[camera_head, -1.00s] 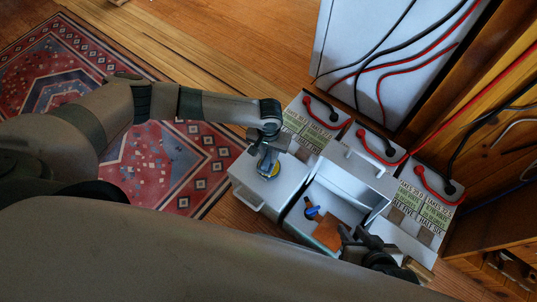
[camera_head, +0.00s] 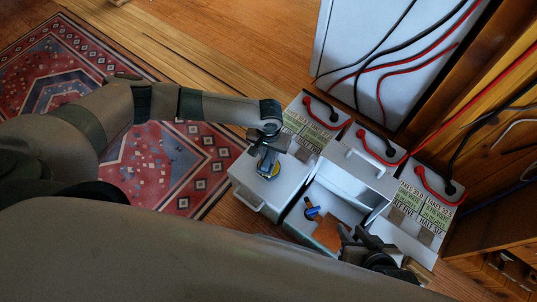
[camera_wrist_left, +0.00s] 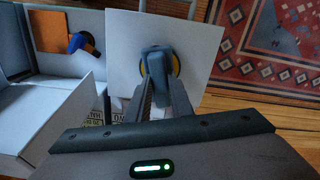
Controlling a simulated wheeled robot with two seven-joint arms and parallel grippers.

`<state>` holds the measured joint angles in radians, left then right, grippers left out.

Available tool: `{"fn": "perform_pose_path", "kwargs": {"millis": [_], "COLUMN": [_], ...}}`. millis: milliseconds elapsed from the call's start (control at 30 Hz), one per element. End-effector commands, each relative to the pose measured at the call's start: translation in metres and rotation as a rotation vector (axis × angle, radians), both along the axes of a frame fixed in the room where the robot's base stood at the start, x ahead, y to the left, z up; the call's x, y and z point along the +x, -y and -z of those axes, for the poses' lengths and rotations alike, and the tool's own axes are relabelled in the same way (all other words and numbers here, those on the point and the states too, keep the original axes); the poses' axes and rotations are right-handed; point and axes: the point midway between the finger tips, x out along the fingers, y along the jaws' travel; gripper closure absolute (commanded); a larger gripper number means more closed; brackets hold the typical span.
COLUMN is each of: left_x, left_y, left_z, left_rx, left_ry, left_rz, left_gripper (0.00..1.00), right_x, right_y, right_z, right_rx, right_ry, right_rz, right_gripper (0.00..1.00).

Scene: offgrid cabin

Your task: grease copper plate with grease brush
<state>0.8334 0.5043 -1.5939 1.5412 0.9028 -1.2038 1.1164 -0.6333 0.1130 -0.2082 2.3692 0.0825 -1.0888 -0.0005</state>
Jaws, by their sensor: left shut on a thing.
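My left gripper (camera_head: 268,160) is shut on a grey handle (camera_wrist_left: 155,62) with a yellow disc (camera_head: 273,170) behind it, over the top of a white box. I cannot tell what this handle belongs to. A flat copper-coloured plate (camera_head: 327,234) lies in the open white box to the right; it also shows in the left wrist view (camera_wrist_left: 50,32). A small blue and dark piece (camera_head: 314,212) is beside the plate; I cannot tell whether it is the grease brush. My right gripper (camera_head: 356,238) is close to the plate's right edge; whether it touches is unclear.
The closed white box (camera_head: 245,185) has a bar handle on its front. Batteries (camera_head: 428,205) with red and black cables stand behind the boxes. A white cabinet (camera_head: 345,40) is at the back. A patterned red rug (camera_head: 190,160) lies left.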

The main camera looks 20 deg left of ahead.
Motion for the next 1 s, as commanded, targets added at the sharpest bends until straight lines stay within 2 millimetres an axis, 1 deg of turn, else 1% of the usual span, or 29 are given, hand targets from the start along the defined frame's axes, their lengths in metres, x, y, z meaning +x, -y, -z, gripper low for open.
{"fn": "perform_pose_path", "kwargs": {"millis": [1000], "left_x": [0.0002], "left_y": [0.0003], "left_z": [0.0086], "left_rx": [0.0], "left_ry": [0.0], "left_rz": [0.0], "left_gripper": [1.0], "right_x": [0.0001], "right_y": [0.0007], "right_z": [0.0029], "right_rx": [0.0], "right_ry": [-0.001], "right_rz": [0.001], "right_gripper": [0.69]}}
